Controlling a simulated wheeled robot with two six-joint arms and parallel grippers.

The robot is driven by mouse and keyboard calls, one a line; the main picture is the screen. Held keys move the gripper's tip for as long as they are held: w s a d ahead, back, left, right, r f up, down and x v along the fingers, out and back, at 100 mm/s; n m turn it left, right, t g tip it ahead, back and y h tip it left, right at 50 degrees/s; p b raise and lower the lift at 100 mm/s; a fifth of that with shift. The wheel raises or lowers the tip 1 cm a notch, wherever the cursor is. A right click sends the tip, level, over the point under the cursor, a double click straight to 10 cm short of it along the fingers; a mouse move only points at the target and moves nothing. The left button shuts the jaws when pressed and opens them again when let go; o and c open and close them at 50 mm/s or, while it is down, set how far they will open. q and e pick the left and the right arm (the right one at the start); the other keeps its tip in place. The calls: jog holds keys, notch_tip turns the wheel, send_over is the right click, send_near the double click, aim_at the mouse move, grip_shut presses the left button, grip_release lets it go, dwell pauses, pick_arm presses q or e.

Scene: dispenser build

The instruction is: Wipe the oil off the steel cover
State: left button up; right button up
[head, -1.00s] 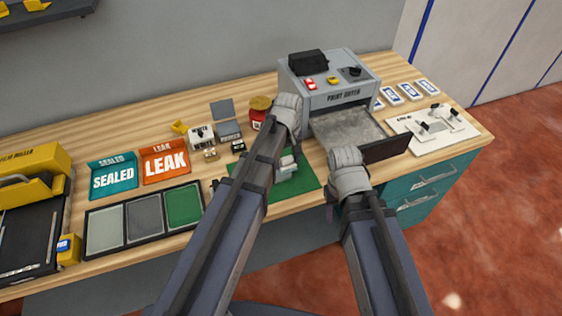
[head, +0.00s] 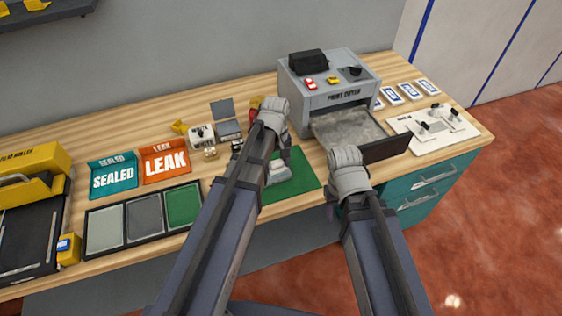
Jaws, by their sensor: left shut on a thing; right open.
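My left gripper (head: 282,157) points down over the green mat (head: 304,184), partly hidden behind my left forearm. It is shut on a small pale thing (head: 278,172), which looks like a wiping cloth or pad, low over the mat. I cannot make out the steel cover or any oil clearly; the pale thing and my arm hide that spot. My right gripper (head: 332,210) hangs open at the bench's front edge, below the open drawer of the grey machine, mostly hidden by its wrist.
The grey machine (head: 335,97) has its tray (head: 385,150) pulled out at the right. A red jar (head: 254,113) stands behind my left wrist.

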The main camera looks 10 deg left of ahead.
pick_arm(q)
jog(key=shift+a, duration=0.1)
jog(key=shift+s+a+f, duration=0.15)
jog(key=shift+s+a, duration=0.9)
jog(key=shift+a, duration=0.3)
jog(key=shift+s+a, duration=0.55)
jog(key=shift+a, duration=0.2)
jog(key=shift+s+a, duration=0.5)
jog(key=shift+a, duration=0.2)
notch_tip(320, 180, up, 6)
jog(key=p, duration=0.6)
jog(key=shift+w, duration=0.1)
